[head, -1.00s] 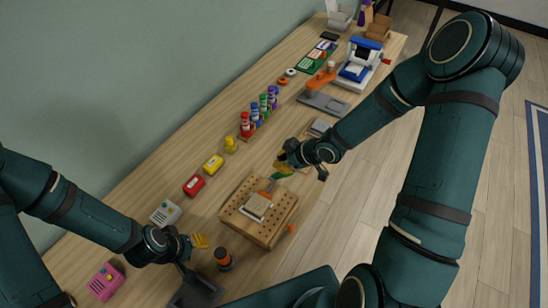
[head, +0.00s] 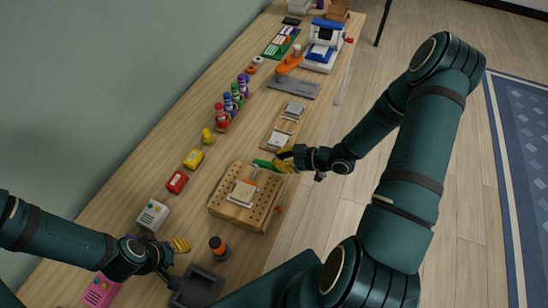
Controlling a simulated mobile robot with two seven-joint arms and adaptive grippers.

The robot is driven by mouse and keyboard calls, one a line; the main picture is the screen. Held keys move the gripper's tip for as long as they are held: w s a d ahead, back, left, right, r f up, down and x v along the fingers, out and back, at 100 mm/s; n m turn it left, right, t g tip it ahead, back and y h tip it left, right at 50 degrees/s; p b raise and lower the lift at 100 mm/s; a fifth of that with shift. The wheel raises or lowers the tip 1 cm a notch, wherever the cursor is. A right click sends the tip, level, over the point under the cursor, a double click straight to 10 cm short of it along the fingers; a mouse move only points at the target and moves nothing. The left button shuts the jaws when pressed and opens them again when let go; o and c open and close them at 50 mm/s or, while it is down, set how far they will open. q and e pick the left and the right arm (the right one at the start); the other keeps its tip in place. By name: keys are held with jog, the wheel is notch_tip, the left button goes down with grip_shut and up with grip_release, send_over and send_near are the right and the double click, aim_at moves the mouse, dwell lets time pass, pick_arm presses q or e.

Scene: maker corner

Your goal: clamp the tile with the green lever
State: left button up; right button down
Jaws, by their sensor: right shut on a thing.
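The tile (head: 243,191) is a pale square lying on the wooden block with holes (head: 230,213). The green lever (head: 264,164) sticks out at the block's far right edge. My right gripper (head: 282,162), with yellow fingers, is shut on the lever's right end; the fingers hide that end. Whether the clamp presses on the tile is too small to tell. My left gripper (head: 179,246) is at the lower left, away from the block, with nothing seen in it; its finger gap is unclear.
An orange-and-black knob-like piece (head: 218,247) and a dark grey tray (head: 199,288) stand in front of the block. Red (head: 177,182) and yellow (head: 193,159) boxes line its left. A board with grey plates (head: 283,128) lies behind. Bare tabletop shows between these.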

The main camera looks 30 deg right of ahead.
pick_arm(q)
jog(key=shift+s+a+f, duration=0.15)
jog(key=shift+a+f, duration=0.05)
jog(key=shift+f, duration=0.05)
pick_arm(e)
jog(key=shift+s+d+f, duration=0.3)
jog(key=shift+f, duration=0.3)
jog(key=shift+f, duration=0.1)
jog(key=shift+s, duration=0.1)
